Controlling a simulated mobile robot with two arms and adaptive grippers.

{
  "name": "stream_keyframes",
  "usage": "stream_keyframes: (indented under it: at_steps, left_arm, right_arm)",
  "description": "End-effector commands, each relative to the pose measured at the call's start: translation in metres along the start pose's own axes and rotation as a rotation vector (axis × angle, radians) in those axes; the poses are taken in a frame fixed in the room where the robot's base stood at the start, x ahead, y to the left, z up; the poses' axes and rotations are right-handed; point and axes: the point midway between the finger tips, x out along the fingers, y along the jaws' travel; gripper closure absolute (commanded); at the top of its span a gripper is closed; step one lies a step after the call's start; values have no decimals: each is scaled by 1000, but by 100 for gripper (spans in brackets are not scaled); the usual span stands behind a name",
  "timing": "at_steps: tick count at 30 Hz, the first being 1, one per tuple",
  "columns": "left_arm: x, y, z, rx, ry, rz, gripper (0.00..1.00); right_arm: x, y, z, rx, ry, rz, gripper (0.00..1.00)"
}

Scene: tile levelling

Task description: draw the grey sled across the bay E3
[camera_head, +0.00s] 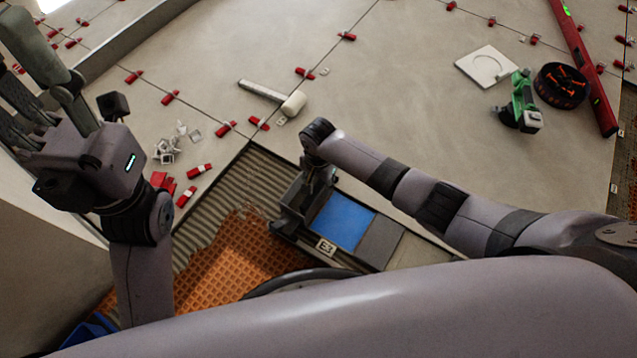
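The bay marked by a small E3 tag (326,246) is a recess in the floor with grey ridged mortar (237,190) and an orange waffle mat (235,258). At its right lies a flat blue panel (342,221) with a grey panel (381,243) beside it. I cannot tell which part here is the grey sled. My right gripper (292,213) reaches down at the panel's left end, among dark parts; its fingers are not clear, nor whether they hold anything. My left gripper (42,88) is raised at upper left, fingers spread, empty.

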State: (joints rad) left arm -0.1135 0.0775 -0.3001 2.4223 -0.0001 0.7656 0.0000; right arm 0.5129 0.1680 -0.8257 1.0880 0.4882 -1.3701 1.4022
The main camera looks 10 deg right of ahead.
Motion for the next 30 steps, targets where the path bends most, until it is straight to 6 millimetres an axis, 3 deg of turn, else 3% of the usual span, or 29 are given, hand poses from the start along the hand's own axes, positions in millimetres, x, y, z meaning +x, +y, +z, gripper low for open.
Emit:
stream_keyframes:
  at_steps: [4, 21, 30]
  left_arm:
    - [0, 0, 0, 0, 0, 0, 60]
    - [0, 0, 0, -1, 1, 0, 60]
    - [0, 0, 0, -1, 0, -1, 60]
  right_arm:
    - [0, 0, 0, 0, 0, 0, 62]
    - [0, 0, 0, 0, 0, 1, 100]
    - [0, 0, 0, 0, 0, 1, 100]
